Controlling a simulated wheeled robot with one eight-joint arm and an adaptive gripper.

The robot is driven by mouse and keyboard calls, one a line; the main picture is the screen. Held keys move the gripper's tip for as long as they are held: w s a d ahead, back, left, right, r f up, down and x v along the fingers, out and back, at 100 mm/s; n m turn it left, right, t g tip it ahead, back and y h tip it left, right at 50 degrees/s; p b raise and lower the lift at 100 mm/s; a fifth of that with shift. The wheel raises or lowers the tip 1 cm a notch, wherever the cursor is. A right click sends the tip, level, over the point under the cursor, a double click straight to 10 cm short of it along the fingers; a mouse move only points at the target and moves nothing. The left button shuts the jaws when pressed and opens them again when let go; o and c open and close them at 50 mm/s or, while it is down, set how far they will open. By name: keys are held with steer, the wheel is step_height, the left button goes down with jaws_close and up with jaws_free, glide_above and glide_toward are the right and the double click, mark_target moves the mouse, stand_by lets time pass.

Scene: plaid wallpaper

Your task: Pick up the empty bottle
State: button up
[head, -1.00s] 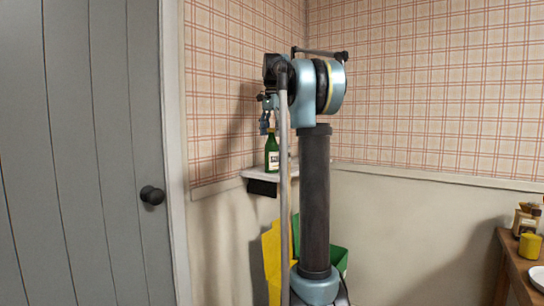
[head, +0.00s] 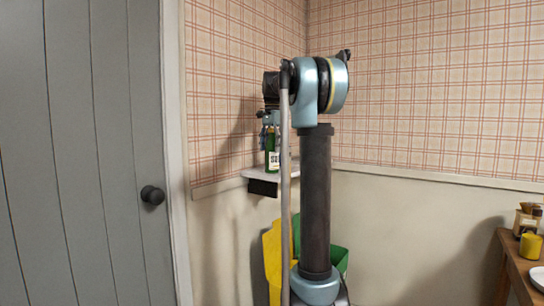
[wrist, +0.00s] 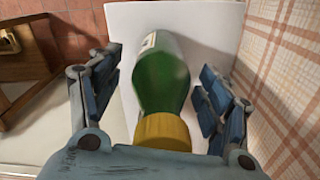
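A green bottle (head: 273,163) with a pale label stands upright on a small white wall shelf (head: 256,174) in the corner. My gripper (head: 267,138) is at the bottle's upper part in the head view, partly hidden by my arm. In the wrist view the bottle (wrist: 162,82), with a yellow band at its neck, lies between the blue fingers of my gripper (wrist: 160,80). The fingers are spread, with a gap on each side of the bottle. Whether the bottle is empty cannot be told.
Plaid wallpaper (wrist: 290,70) is close on the right in the wrist view. Yellow (head: 271,255) and green (head: 339,258) bins stand below the shelf. A grey door (head: 80,150) is at left. A wooden table (head: 510,262) with a yellow cup (head: 530,246) is at right.

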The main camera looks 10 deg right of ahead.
steer(key=c, duration=1)
